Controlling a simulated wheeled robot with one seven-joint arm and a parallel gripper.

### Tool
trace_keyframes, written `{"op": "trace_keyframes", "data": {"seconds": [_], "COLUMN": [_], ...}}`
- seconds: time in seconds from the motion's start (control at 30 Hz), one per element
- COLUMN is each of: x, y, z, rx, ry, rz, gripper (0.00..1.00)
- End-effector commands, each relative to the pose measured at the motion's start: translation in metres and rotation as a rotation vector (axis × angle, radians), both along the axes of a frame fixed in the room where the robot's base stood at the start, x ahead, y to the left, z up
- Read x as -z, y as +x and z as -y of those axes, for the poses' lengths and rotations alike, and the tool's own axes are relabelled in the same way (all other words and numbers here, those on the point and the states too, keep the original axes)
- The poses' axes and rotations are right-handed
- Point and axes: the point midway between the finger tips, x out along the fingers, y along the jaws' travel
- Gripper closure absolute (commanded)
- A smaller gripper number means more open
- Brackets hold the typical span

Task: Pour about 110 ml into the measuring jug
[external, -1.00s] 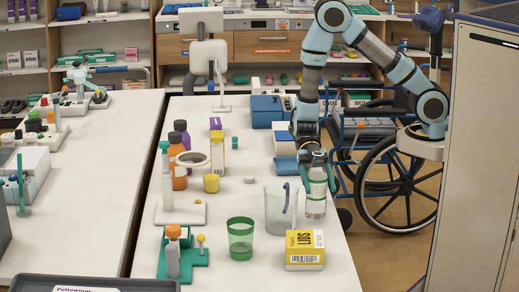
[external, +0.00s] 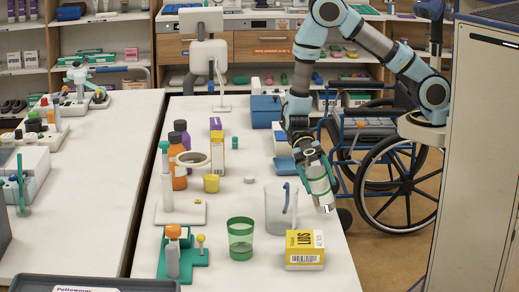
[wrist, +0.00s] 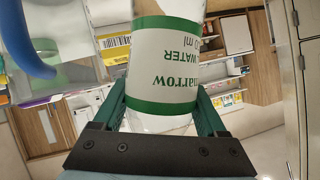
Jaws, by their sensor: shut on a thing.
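My gripper (external: 313,170) is shut on a clear bottle with a white and green label (external: 320,187). In the wrist view the bottle (wrist: 165,75) fills the space between the fingers, and its label reads WATER. The bottle is held tilted, its lower end towards the right; its top is hidden by my gripper. The clear measuring jug (external: 280,212) stands upright on the table just left of the bottle, with a blue-grey handle on its right side. I see no liquid flowing, and the level in the jug cannot be told.
A yellow box (external: 305,252) stands in front of the jug. A green tumbler (external: 240,242) stands to its front left. A blue tray (external: 285,165) lies behind it. The table's right edge is close to the bottle, with a wheelchair (external: 385,170) beyond.

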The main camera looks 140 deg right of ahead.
Motion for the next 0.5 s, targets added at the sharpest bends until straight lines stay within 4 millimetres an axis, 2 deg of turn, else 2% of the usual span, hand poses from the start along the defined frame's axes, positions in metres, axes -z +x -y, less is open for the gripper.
{"op": "trace_keyframes", "data": {"seconds": [0.03,0.5], "x": [-0.007,-0.023], "y": [0.001,0.007], "z": [0.0,0.003], "rx": [-0.001,-0.001], "ry": [0.012,0.134], "rz": [-0.028,-0.297], "gripper": [1.0,1.0]}}
